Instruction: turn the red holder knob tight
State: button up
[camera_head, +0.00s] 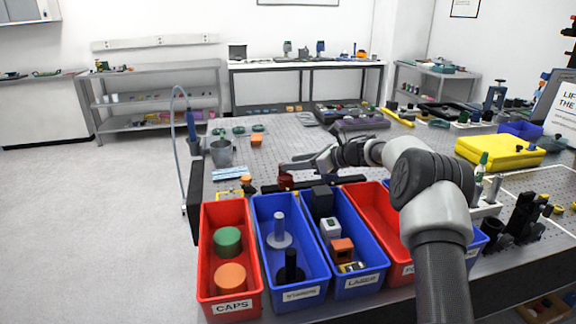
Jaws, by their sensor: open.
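A small dark red knob (286,181) stands on the perforated metal table, just behind the row of bins. I take it to be the holder knob. My gripper (290,168) reaches in from the right and is at the knob, close above it in the picture. Its fingers are small and dark here. I cannot tell whether they touch the knob or are around it. My arm comes from the lower right and covers part of the table. The holder under the knob is hard to make out; a dark bar (345,181) lies beside it.
A red caps bin (204,270), a blue bin (262,215) and a labelled blue laser bin (376,255) line the front edge. A grey cup (222,153) stands at the left. A yellow case (500,150) lies at the right. Bare table (285,140) shows behind the gripper.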

jog(key=shift+x, duration=1.6)
grip_shut()
